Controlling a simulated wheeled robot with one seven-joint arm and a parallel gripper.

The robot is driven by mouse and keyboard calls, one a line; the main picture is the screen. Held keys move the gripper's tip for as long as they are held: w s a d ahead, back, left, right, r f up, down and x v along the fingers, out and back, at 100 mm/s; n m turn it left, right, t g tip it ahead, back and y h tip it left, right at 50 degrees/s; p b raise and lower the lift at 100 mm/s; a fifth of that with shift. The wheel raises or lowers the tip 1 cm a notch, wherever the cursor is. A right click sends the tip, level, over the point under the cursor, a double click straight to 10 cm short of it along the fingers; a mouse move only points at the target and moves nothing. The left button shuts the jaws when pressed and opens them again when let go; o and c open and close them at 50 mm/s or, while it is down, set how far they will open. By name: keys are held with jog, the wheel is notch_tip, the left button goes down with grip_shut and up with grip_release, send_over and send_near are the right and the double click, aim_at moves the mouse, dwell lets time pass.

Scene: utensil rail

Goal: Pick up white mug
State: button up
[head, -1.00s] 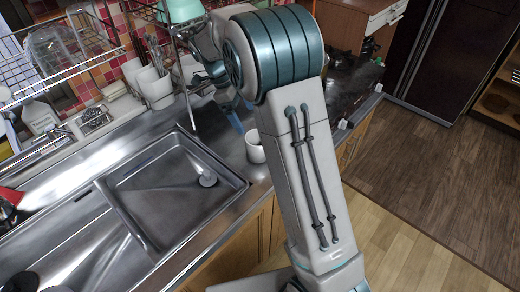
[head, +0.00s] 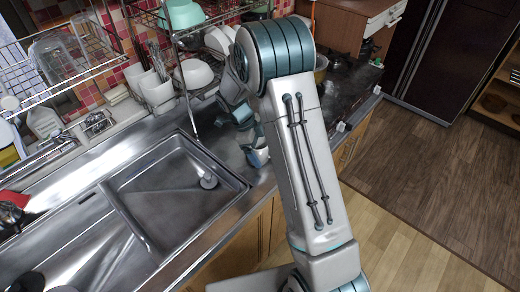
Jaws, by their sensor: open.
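The white mug (head: 260,158) stands on the steel counter to the right of the sink, near the counter's front edge. My gripper (head: 254,146) is right at the mug, over its upper part, and hides some of its rim. The jaws are open. I cannot tell whether the fingers touch the mug or how they sit around it. My own arm covers the area just right of the mug.
The sink basin (head: 175,195) lies to the left. White utensil holders (head: 155,92) and a white bowl (head: 193,74) stand behind it. A wire rack (head: 75,55) hangs at the back left. A dark cooktop (head: 345,95) is behind my arm.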

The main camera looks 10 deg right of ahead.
jog(key=c, duration=1.2)
jog(key=shift+c, duration=0.2)
